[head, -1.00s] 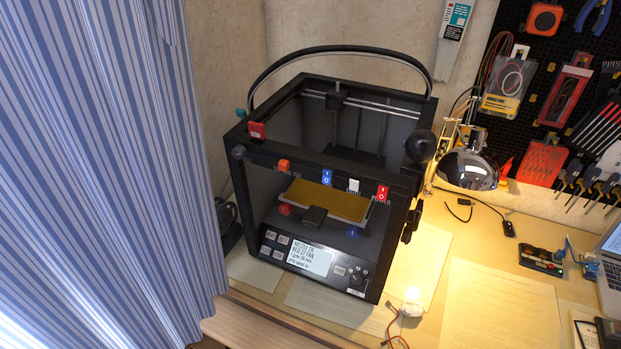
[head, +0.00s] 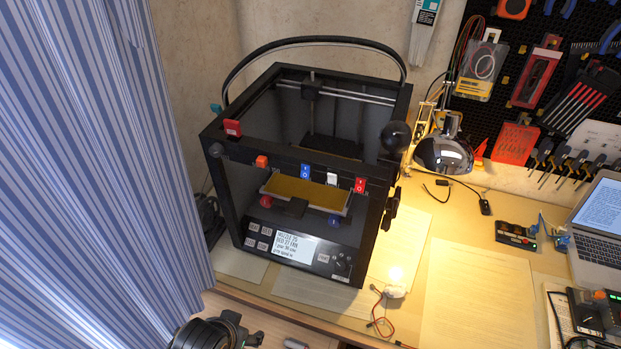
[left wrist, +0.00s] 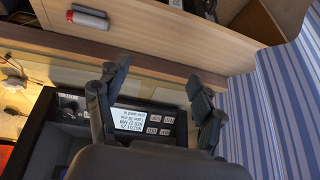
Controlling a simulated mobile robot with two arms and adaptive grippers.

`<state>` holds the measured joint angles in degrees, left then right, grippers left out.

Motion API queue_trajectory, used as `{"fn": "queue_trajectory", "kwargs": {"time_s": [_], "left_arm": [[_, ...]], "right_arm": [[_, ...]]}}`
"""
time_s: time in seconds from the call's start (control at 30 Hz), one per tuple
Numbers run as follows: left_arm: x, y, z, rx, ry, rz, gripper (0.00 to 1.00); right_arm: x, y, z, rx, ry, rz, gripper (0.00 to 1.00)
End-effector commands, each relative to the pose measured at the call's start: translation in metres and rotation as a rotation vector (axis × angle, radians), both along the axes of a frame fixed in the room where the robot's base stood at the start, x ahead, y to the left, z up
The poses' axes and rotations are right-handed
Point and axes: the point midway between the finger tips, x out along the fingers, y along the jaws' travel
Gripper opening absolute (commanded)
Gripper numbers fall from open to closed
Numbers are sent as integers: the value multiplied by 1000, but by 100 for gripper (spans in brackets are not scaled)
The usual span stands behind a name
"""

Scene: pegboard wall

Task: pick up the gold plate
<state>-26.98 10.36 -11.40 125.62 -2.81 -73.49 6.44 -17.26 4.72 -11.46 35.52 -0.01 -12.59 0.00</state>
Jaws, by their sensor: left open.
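The gold plate (head: 304,193) lies flat on the bed inside the black 3D printer (head: 350,268), seen through its open front in the head view. A dark tab sits at the plate's front edge. My left gripper (left wrist: 157,84) is open and empty in the left wrist view, with the printer's display panel (left wrist: 130,119) beyond its fingers. In the head view, part of my left arm shows at the bottom edge, below and in front of the printer, well apart from the plate. My right gripper is not in view.
Red, blue, white and orange switches line the printer's front frame above the plate. A lit bulb (head: 396,284) with wires stands right of the printer. A lamp (head: 443,153), laptop (head: 600,225) and papers are farther right. A striped curtain (head: 90,160) hangs at left.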

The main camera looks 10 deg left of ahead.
Motion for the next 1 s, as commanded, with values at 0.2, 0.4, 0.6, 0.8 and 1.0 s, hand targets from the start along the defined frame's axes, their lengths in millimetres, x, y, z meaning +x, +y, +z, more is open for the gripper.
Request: {"fn": "queue_trajectory", "kwargs": {"time_s": [0.2, 0.4, 0.6, 0.8, 1.0], "left_arm": [[91, -34, 162, -77, -516, -19, 68], [113, -60, 214, -180, -717, -65, 68], [135, -67, 212, -195, -736, -68, 68], [170, -74, 198, -195, -735, -68, 68], [189, -78, 188, -195, -734, -67, 68]], "right_arm": [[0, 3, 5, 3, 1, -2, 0], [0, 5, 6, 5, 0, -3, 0], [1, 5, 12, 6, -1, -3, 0], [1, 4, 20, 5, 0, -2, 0], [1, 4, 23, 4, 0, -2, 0]]}}
